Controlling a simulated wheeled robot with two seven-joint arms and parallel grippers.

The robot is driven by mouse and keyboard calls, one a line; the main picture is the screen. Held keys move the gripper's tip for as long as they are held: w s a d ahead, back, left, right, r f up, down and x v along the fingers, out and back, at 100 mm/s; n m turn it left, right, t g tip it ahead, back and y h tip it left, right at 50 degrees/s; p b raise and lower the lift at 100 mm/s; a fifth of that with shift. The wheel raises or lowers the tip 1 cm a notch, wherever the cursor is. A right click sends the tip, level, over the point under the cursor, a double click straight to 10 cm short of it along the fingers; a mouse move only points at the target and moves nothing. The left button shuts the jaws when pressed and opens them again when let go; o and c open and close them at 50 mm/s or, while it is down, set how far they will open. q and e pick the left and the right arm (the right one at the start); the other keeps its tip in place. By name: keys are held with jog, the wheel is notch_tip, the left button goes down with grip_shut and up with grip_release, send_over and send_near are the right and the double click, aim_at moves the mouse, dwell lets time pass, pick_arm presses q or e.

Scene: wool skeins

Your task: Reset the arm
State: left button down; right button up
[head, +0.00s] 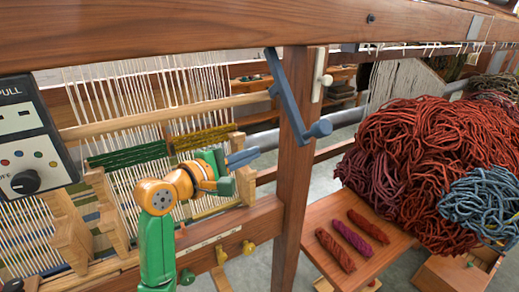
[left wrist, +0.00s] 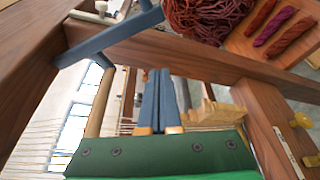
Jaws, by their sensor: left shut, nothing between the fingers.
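My left arm, green and orange, comes up from the bottom of the head view. My left gripper (head: 243,158) has blue-grey fingers lying together with nothing between them. It hangs in the air in front of the loom's warp threads, left of the wooden post. In the left wrist view the left gripper (left wrist: 159,92) points away from the camera, its fingers side by side and empty. My right gripper is in neither view.
A blue-grey crank lever (head: 290,100) hangs by the loom post (head: 295,170), close to my gripper. A wooden bench (head: 318,218) holds three small skeins (head: 351,237). A big red wool heap (head: 420,150) lies behind it. A control box (head: 32,140) stands at left.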

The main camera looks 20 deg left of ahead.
pick_arm(q)
jog(key=shift+d, duration=0.1)
jog(key=s+d+f+m+g+y, duration=0.1)
jog(key=s+f+m+g, duration=0.15)
jog(key=f, duration=0.45)
jog(key=s+d+f+m+g+y, duration=0.1)
jog(key=s+f+m+g, duration=0.15)
jog(key=f, duration=0.45)
jog(key=s+d+f+m+g+y, duration=0.1)
jog(key=s+f+m+g+y, duration=0.4)
jog(key=s+f+m, duration=1.2)
jog(key=s+f+n+g+h, duration=0.15)
jog(key=s+f, duration=0.25)
jog(key=f, duration=0.6)
jog(key=s+f+g, duration=0.2)
jog(key=s+f, duration=0.2)
jog(key=f, duration=0.6)
jog(key=s+a+f+g, duration=0.1)
jog(key=s+f, duration=0.8)
jog(key=s, duration=0.2)
jog(key=shift+s+a, duration=0.3)
jog(key=shift+a, duration=0.1)
jog(key=shift+s, duration=0.1)
